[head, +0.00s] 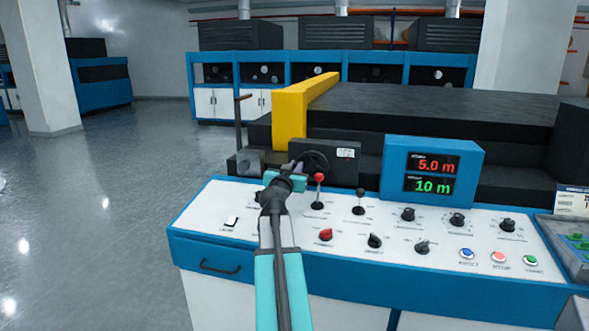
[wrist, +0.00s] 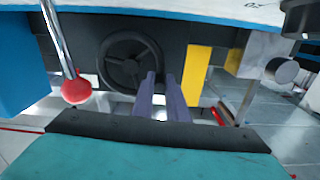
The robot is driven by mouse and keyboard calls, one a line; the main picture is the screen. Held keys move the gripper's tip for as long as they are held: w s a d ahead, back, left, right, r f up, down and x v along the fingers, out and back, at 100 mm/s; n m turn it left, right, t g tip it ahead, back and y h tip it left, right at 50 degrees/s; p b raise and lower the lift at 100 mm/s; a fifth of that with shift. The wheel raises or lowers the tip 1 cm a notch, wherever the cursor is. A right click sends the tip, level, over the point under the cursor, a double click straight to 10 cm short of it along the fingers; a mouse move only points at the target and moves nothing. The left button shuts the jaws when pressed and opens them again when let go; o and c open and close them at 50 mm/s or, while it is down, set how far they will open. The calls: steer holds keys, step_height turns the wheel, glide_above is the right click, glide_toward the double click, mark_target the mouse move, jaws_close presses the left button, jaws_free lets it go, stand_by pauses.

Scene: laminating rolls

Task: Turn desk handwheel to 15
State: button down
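The dark desk handwheel (head: 316,161) is on a grey box face behind the control desk. In the wrist view the handwheel (wrist: 129,62) shows its round rim, hub and spokes. My gripper (head: 297,167) is close to its left side in the head view. In the wrist view my gripper (wrist: 160,75) has two finger tips apart with a narrow gap, overlapping the lower right rim in the picture. I cannot tell whether they touch the rim. The blue display box (head: 433,172) reads 5.0 m in red and 10 m in green.
A red-knobbed lever (head: 319,178) stands close to my gripper and also shows in the wrist view (wrist: 76,90). The white panel (head: 265,209) carries several knobs and buttons. A yellow frame (head: 290,116) stands behind the handwheel.

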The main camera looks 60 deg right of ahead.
steer(key=shift+a+f, duration=0.1)
steer(key=shift+a, duration=0.15)
steer(key=shift+d, duration=0.15)
steer(key=shift+s+d+f+n+b, duration=0.1)
steer(key=shift+n+b, duration=0.3)
steer(key=shift+b, duration=0.1)
